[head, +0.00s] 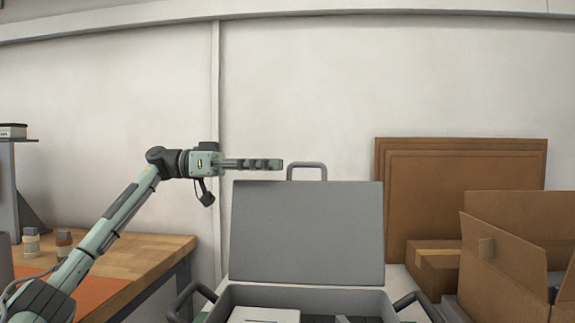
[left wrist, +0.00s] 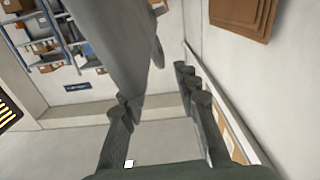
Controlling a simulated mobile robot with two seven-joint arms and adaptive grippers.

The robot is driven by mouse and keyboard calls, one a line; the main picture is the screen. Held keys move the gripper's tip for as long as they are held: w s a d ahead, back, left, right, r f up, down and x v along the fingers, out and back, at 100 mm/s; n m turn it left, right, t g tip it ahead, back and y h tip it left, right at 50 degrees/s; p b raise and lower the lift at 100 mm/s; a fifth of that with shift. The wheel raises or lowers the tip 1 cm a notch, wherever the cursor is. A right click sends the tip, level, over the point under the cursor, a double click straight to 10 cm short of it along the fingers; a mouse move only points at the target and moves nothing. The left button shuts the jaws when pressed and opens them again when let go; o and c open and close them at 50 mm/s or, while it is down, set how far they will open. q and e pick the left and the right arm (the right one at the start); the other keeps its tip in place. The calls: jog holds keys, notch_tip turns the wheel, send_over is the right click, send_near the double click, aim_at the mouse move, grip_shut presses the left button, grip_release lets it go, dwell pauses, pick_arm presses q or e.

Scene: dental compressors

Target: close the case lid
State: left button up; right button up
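The grey case stands open at the bottom centre of the head view. Its lid (head: 307,232) is raised upright at the back, with a handle (head: 307,165) on its top edge. The case base (head: 345,300) is partly cut off by the picture's lower edge. My left gripper (head: 278,165) is just above the lid's top edge, left of the handle. In the left wrist view the fingers (left wrist: 155,92) are spread apart with nothing held. The lid (left wrist: 105,45) also shows there as a grey slab close to the fingers; contact cannot be told. My right gripper is out of view.
A wooden workbench (head: 150,256) with an orange mat (head: 75,295) is at left. Black side handles (head: 190,295) stick out beside the case base.

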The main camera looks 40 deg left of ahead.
pick_arm(q)
jog(key=shift+x, duration=2.1)
grip_shut()
